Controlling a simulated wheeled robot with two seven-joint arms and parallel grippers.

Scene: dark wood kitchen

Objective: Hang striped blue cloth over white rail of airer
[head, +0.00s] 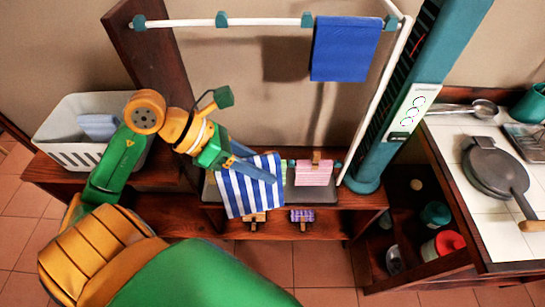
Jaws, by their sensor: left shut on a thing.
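The striped blue and white cloth (243,193) hangs from my left gripper (262,172), which is shut on its upper part. The cloth is in front of a low dark shelf, well below the white rail of the airer (265,22). The rail runs across the top of the head view, with teal clips on it. A plain blue cloth (345,50) hangs over its right part. The left and middle of the rail are bare. My right gripper is not in view.
A pink striped cloth (313,173) with a wooden peg is low, right of the held cloth. A teal column (400,110) stands at the airer's right end. A white basket (75,150) holding a pale blue cloth is at left. A pan (492,165) is on the right counter.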

